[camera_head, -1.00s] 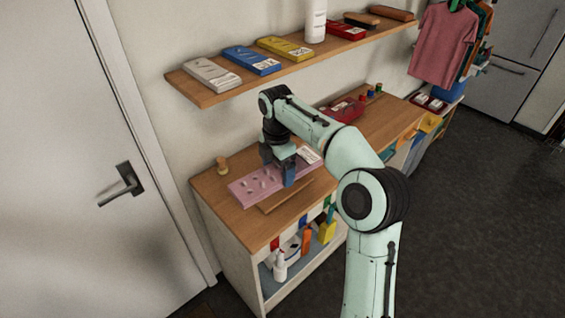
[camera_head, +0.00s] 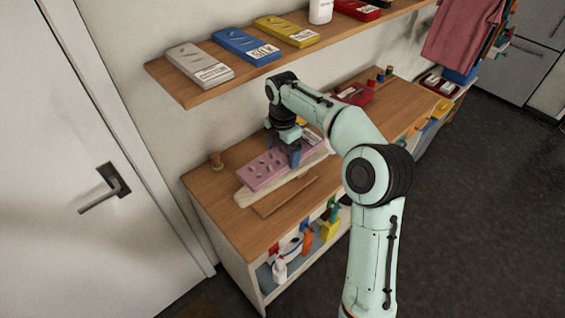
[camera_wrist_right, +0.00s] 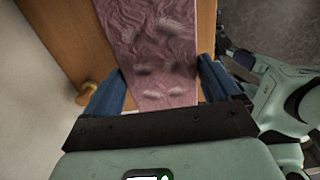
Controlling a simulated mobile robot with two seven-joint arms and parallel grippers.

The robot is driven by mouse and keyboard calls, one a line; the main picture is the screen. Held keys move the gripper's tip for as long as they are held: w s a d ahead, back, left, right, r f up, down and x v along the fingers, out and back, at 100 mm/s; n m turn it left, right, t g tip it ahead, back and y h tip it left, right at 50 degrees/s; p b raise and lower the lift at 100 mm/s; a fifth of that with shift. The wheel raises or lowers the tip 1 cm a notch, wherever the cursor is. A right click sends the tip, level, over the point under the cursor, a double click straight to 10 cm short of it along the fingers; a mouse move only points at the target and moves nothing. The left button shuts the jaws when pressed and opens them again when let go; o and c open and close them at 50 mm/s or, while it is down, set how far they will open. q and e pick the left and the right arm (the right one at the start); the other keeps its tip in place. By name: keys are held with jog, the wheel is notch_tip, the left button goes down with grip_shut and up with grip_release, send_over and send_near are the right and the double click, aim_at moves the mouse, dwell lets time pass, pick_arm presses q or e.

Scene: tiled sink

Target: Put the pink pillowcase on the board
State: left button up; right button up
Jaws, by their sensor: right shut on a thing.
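The pink pillowcase (camera_head: 264,171), a flat folded piece, is over the worktop beside the wall. My right gripper (camera_head: 284,154) is shut on it, with a blue finger on each side. In the right wrist view the pillowcase (camera_wrist_right: 155,45) runs between the fingers and away from the gripper. A pale board (camera_head: 246,199) lies under and in front of the pillowcase, its near edge showing. I cannot tell whether the pillowcase touches it. My left gripper is not in view.
A thin brown wooden strip (camera_head: 285,196) lies in front of the pale board. A wooden spool (camera_head: 216,160) stands at the back left. A wall shelf (camera_head: 222,88) with coloured packs hangs above. A red tray (camera_head: 355,94) is farther right. The worktop's left front is bare.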

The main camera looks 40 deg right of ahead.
aim_at(282, 161)
jog(key=f, duration=0.4)
jog(key=shift+w+f+b, duration=0.2)
jog(key=shift+w+b, duration=0.1)
jog(key=shift+s+f, duration=0.1)
jog(key=shift+f, duration=0.05)
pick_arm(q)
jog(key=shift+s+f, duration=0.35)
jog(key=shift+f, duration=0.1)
pick_arm(e)
jog(key=shift+f, duration=0.1)
jog(key=o, duration=0.8)
